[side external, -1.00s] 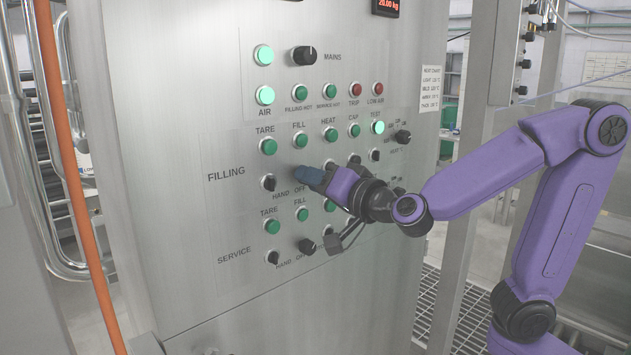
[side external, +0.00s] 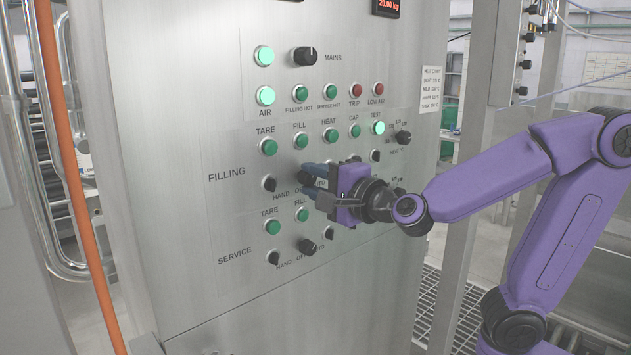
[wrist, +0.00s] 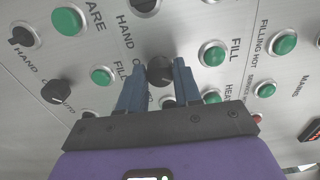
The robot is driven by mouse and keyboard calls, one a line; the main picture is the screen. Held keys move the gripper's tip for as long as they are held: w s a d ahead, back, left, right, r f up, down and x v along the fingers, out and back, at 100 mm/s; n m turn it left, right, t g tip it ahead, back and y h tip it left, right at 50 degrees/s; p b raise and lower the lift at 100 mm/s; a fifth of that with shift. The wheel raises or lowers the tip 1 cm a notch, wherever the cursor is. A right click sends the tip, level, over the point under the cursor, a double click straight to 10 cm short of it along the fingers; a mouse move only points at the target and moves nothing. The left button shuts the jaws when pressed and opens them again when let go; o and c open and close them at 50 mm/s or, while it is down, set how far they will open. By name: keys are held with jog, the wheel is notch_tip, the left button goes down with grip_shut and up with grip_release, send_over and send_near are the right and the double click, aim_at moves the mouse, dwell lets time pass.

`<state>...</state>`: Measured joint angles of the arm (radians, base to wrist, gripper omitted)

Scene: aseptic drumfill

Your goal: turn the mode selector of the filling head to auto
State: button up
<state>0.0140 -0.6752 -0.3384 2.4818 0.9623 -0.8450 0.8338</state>
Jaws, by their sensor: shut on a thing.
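The filling head's mode selector is a black round knob (side external: 304,177) in the FILLING row of the steel panel, by the labels HAND and OFF. In the wrist view the knob (wrist: 159,70) sits between the two blue fingers of my gripper (wrist: 160,82). In the side view my gripper (side external: 312,182) reaches the panel from the right, shut on this knob. The fingers and wrist partly cover the knob and its labels. I cannot tell which position its pointer marks.
The matching SERVICE selector (side external: 306,246) is just below my gripper. A small black knob (side external: 269,183) is to its left. Green FILL (side external: 300,141) and HEAT (side external: 330,135) buttons are above. The MAINS switch (side external: 303,56) is higher up. An orange pipe (side external: 75,180) stands at the left.

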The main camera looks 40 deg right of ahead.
jog(key=shift+m, duration=0.9)
jog(key=o, duration=1)
jog(key=shift+o, duration=0.2)
jog(key=shift+s, duration=0.1)
jog(key=shift+s, duration=0.25)
notch_tip(320, 180, up, 7)
jog(key=s, duration=0.2)
jog(key=shift+s, duration=0.15)
